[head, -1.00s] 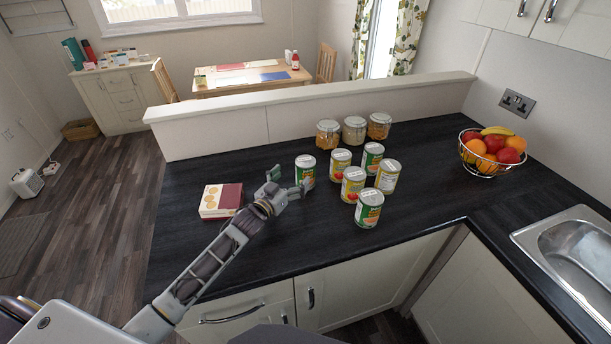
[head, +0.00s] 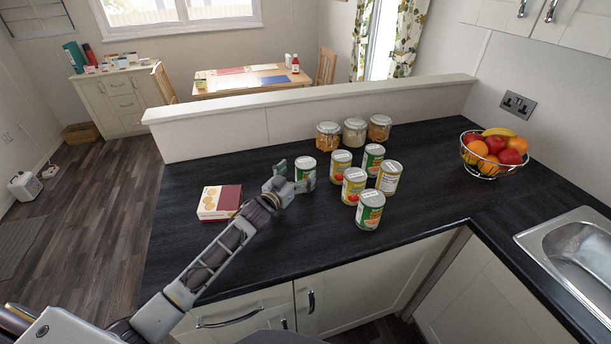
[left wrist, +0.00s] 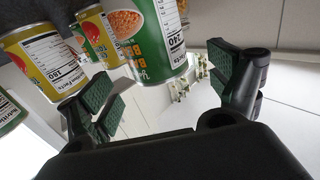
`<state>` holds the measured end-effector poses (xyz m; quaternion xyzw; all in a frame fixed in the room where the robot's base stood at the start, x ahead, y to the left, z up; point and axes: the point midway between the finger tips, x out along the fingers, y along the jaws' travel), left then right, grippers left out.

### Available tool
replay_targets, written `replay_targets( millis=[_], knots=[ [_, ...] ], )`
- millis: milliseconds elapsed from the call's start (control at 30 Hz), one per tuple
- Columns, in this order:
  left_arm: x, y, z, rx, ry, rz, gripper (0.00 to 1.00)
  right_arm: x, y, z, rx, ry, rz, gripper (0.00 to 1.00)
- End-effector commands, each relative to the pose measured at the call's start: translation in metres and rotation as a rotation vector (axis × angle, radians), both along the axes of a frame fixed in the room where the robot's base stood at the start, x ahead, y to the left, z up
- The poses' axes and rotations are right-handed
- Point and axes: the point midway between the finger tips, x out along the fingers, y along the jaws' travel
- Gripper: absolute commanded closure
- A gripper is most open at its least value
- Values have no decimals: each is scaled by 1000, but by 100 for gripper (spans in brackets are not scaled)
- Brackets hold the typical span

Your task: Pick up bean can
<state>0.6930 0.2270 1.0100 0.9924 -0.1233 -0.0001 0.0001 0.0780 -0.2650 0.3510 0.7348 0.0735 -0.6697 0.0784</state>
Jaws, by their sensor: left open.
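A bean can (head: 305,163) with a green and white label stands upright on the dark worktop, at the left of a group of cans. In the left wrist view the bean can (left wrist: 150,38) shows a picture of beans and lies ahead, between the two finger pads. My left gripper (head: 295,178) is open just in front of it, one finger towards its left side and one towards its right. In the left wrist view the gripper (left wrist: 165,88) holds nothing. I cannot tell whether a pad touches the can. My right gripper is out of view.
Several other cans stand close on the right, including a yellow one (head: 341,162) and a green one (head: 369,211). Glass jars (head: 354,132) stand behind, by the low wall (head: 300,113). A box (head: 219,203) lies left of my gripper. A fruit basket (head: 492,155) is far right.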

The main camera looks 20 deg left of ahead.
Motion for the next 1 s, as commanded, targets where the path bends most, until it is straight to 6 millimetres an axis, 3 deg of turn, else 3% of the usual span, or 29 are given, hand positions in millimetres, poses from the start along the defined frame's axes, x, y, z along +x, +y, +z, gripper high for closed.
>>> replay_targets(
  millis=[667,1000],
  knots=[
    [32,-9,2,1,0,1,9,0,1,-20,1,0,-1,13],
    [49,-13,3,0,-1,0,9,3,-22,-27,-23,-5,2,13]
  ],
)
